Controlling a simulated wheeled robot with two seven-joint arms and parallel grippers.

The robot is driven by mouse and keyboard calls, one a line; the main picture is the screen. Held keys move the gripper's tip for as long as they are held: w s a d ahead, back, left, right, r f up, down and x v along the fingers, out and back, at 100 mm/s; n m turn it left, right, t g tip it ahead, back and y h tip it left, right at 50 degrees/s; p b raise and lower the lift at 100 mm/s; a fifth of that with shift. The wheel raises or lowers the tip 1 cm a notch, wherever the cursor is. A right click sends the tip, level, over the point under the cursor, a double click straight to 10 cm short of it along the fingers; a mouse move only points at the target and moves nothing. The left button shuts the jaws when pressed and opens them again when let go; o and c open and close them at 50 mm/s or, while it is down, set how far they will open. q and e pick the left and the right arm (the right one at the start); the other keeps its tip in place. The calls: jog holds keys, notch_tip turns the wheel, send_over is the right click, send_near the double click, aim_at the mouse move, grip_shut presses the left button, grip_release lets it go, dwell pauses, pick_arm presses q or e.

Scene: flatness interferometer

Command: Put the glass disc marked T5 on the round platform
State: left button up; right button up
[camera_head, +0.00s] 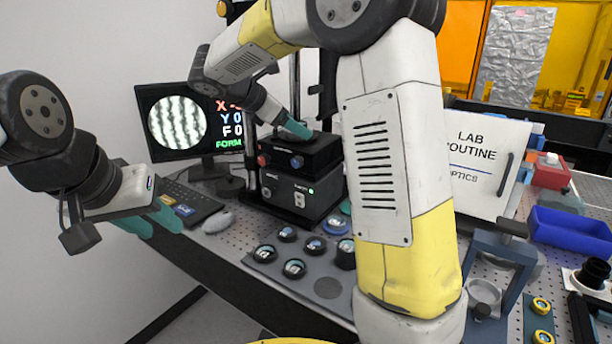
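Several round glass discs in dark rims, including one disc (294,268), sit on a grey mat (285,284) on the bench; no T5 mark is readable. A flat dark grey circle (328,288) lies bare on the mat. My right gripper (297,129) has its teal fingertips at the top of the black instrument (318,152); whether it holds a disc there is hidden. I cannot make out the round platform, which may be behind those fingers. My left gripper (150,226) is open and empty, left of the keyboard.
A monitor (145,100) shows fringes behind a keyboard (188,204) and mouse (217,222). My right arm hides the bench's middle. At right are a white sign (476,160), a blue bin (570,237) and a blue-grey clamp stand (508,252).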

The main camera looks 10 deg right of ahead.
jog(key=s+d+f+m+g+y, duration=0.1)
jog(key=s+d+f+m+y, duration=0.15)
jog(key=s+m, duration=0.45)
jog(key=s+d+f+m+g+y, duration=0.1)
jog(key=s+d+m+y, duration=0.25)
jog(key=s, duration=0.65)
jog(key=s+a+f+m+t+y, duration=0.1)
jog(key=s+a+m+y, duration=0.1)
jog(key=s+m, duration=0.3)
jog(key=s+a+f+m+t+y, duration=0.1)
jog(key=s+a+m+y, duration=0.1)
jog(key=s+m, duration=0.3)
jog(key=shift+s+f+y, duration=0.15)
jog(key=shift+s+y, duration=0.55)
jog(key=shift+s, duration=0.25)
